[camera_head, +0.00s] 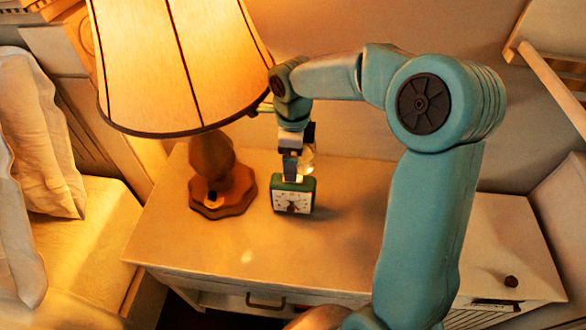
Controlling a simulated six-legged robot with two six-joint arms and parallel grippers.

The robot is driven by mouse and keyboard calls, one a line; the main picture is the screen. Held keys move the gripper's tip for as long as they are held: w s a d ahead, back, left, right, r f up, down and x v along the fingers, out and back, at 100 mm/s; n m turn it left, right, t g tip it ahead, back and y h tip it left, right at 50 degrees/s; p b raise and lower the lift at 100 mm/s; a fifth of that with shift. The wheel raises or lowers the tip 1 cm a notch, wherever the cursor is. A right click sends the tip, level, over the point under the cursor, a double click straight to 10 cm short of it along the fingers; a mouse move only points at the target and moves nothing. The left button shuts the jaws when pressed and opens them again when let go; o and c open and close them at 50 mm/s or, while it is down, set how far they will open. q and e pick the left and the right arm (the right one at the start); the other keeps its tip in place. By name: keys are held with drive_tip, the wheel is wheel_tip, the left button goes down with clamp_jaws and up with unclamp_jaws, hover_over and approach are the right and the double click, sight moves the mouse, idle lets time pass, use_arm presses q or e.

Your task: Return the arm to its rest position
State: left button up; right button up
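My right arm comes in from the lower right and bends over the nightstand. Its gripper (291,178) points down right at the top of a small green alarm clock (293,201) with a white face. One finger shows at the clock's upper edge; the other is hidden, so I cannot tell whether the gripper is open or shut on the clock. The clock is upright on the nightstand (330,250), with a shadow to its right. My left gripper is not in view.
A lit lamp (180,60) on a wooden base (222,192) stands left of the clock, its wide shade close to my arm's wrist. A bed with a pillow (40,140) is at the left. A small dark knob (511,281) is at the lower right.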

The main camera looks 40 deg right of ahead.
drive_tip(key=shift+r, duration=0.8)
drive_tip(key=shift+s, duration=0.1)
